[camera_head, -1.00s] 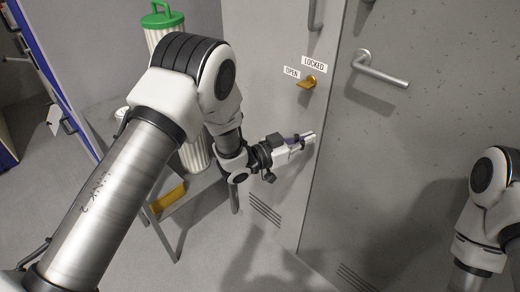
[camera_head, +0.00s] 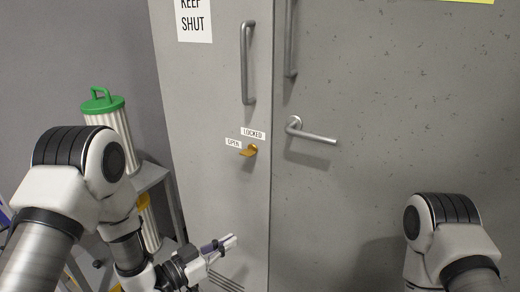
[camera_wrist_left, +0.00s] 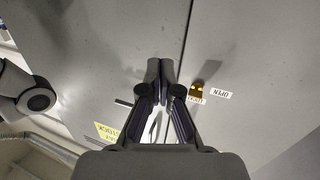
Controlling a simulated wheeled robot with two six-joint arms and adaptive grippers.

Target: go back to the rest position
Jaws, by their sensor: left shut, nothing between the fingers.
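My left gripper (camera_head: 228,242) is low in front of the grey cabinet's left door (camera_head: 205,185) in the head view. It is shut and empty. In the left wrist view its fingers (camera_wrist_left: 161,68) meet at the tips, apart from the brass latch knob (camera_wrist_left: 196,88). My right arm (camera_head: 447,235) shows at the lower right of the head view; its gripper is out of the picture.
The orange latch knob (camera_head: 248,150) sits between the OPEN and LOCKED labels. A lever handle (camera_head: 312,133) juts from the right door. A green-lidded canister (camera_head: 103,112) stands at left on a grey stand (camera_head: 152,178).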

